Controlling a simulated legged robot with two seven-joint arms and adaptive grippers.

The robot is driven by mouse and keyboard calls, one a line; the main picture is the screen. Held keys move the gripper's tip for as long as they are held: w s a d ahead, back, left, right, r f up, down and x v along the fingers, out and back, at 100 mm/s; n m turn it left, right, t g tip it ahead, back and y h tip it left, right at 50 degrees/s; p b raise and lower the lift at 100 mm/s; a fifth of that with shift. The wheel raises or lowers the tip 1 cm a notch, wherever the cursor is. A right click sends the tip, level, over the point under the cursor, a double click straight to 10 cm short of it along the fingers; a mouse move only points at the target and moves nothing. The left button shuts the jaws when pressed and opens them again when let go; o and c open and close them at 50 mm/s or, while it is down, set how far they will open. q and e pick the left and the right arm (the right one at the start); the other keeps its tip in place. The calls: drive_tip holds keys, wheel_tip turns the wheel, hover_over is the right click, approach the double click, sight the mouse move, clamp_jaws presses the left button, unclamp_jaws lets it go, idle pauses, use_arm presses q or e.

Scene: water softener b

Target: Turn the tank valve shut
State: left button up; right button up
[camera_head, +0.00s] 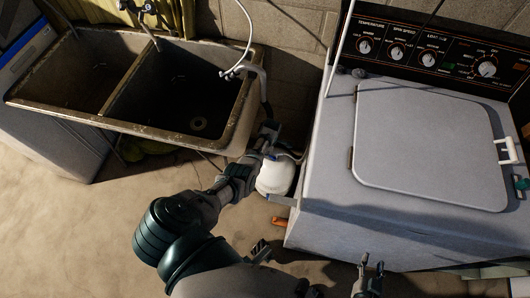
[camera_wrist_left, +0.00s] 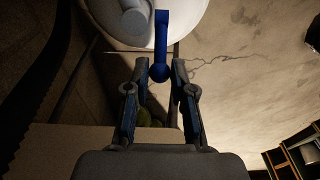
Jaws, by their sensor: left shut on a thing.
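The tank (camera_head: 275,178) is white and rounded and stands in the gap between the sink and the washing machine. Its pale top also shows in the left wrist view (camera_wrist_left: 190,22). The valve handle (camera_wrist_left: 161,35) is a blue lever with a round end, in front of the white tank. My left gripper (camera_wrist_left: 159,68) is shut on the lever's round end, with a finger on each side. In the head view my left gripper (camera_head: 268,145) is over the tank and hides part of it and the valve. My right gripper (camera_head: 371,267) is at the bottom, empty, its fingers apart.
A washing machine (camera_head: 335,210) with a control panel (camera_head: 430,50) stands to the right. A worn double sink (camera_head: 100,122) stands to the left, with a white hose (camera_head: 240,68) near it. An orange object (camera_head: 280,221) is low beside the machine. The floor at left is clear.

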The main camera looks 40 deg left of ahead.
use_arm(q)
drive_tip(key=shift+w+d+r, duration=0.1)
drive_tip(key=shift+w+r, duration=0.25)
drive_tip(key=shift+r, duration=0.15)
drive_tip(key=shift+w+d+r+p, duration=0.25)
drive_tip(key=shift+d+r+p, duration=0.1)
drive_tip(key=shift+d+r, duration=0.2)
clamp_jaws()
drive_tip(key=shift+f, duration=0.25)
drive_tip(key=shift+w+d+r, duration=0.15)
drive_tip(key=shift+d+r, duration=0.35)
drive_tip(key=shift+d, duration=0.05)
drive_tip(key=shift+o, duration=2.2)
unclamp_jaws()
